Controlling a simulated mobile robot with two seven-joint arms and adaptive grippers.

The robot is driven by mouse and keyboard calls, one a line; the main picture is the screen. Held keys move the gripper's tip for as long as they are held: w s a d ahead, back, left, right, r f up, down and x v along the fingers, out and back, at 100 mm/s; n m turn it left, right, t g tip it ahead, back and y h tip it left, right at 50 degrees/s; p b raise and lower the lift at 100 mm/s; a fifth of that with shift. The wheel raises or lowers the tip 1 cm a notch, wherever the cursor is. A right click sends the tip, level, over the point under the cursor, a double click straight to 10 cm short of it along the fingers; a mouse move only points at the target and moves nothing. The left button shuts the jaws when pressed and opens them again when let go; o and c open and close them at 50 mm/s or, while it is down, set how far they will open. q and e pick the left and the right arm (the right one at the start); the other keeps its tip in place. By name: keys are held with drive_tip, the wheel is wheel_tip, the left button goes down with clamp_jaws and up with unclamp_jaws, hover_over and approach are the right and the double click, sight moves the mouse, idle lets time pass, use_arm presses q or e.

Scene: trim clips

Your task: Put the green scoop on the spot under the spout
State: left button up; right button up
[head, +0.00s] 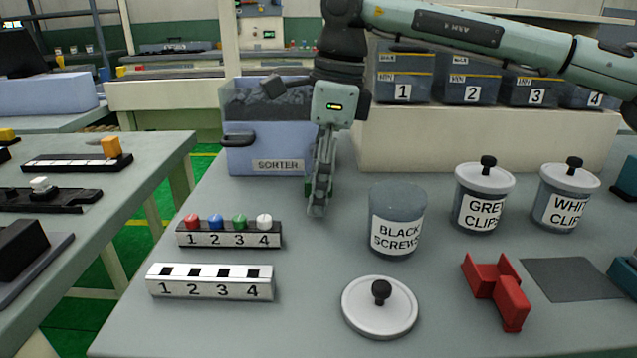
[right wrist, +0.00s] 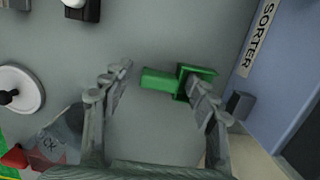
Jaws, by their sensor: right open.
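The green scoop (right wrist: 162,80) lies on the grey table near the sorter, with its handle between the spread fingers of my right gripper (right wrist: 158,77). The right finger covers part of its wider end. In the head view my right gripper (head: 318,204) points down in front of the sorter and hides nearly all of the scoop. It is open; I cannot tell whether a finger touches the scoop. A dark spout-like part (head: 238,140) sticks out of the blue sorter (head: 262,162). I cannot make out a marked spot beneath it. My left gripper is out of view.
A black screws jar (head: 397,220) stands open, its lid (head: 380,306) nearer. Two lidded jars, a red scoop (head: 496,289) and a dark mat (head: 570,279) are at right. Numbered racks (head: 228,238) (head: 210,282) stand at left. The table's left edge is close.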

wheel_tip(320, 180, up, 12)
drive_tip(key=d, duration=0.1)
drive_tip(key=shift+d, duration=0.4)
